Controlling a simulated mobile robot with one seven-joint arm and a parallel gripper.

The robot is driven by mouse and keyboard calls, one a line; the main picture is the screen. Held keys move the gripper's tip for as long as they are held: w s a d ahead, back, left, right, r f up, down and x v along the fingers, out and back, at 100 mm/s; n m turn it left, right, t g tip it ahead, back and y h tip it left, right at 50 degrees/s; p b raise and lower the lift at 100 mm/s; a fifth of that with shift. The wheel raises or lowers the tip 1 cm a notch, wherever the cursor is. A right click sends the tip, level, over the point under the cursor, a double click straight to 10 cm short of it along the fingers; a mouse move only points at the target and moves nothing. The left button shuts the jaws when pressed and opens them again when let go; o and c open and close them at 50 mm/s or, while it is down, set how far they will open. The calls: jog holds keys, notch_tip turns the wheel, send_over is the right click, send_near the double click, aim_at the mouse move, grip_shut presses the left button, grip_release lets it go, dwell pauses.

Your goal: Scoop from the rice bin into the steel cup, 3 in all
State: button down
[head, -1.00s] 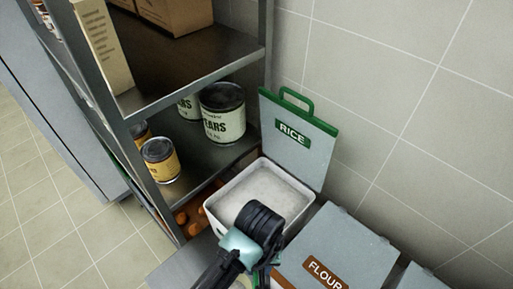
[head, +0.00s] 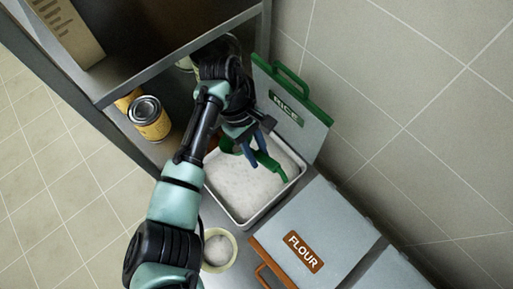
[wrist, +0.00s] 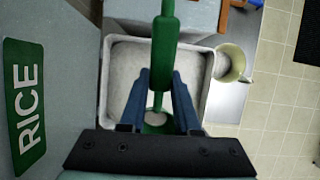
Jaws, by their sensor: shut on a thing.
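The rice bin (head: 213,205) stands open, its lid (head: 315,128) marked RICE raised at the back, with white rice inside. My gripper (head: 258,150) is over the bin, its blue fingers shut on a green scoop (head: 270,166). In the wrist view the scoop (wrist: 164,60) lies between the fingertips (wrist: 160,78), its bowl partly hidden between the fingers.
A closed flour bin (head: 335,235) with a brown handle stands right of the cup. A metal shelf (head: 185,65) with cans (head: 150,122) rises close to the left of the bin, near my arm. The tiled wall (head: 420,120) is behind.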

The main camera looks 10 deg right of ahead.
notch_tip(320, 180, down, 15)
jog(key=b, duration=1.1)
jog(key=shift+r+b, duration=0.2)
jog(key=shift+b, duration=0.1)
jog(key=shift+w+r, duration=0.1)
jog(key=shift+r, duration=0.1)
dwell(1.4)
jog(key=shift+r, duration=7.15)
jog(key=shift+s+d+f, duration=0.15)
jog(key=shift+s, duration=0.05)
jog(key=shift+s+d+f+t+y, duration=0.15)
jog(key=shift+s+f+t+y, duration=0.05)
jog(key=shift+f+t+y, duration=0.3)
jog(key=shift+s+d+f+t+y, duration=0.15)
jog(key=shift+f+t+y, duration=0.25)
jog(key=shift+t, duration=0.2)
jog(key=shift+s+d+f+t+y, duration=0.2)
jog(key=shift+s+f+t+y, duration=0.05)
jog(key=shift+f+t+y, duration=0.5)
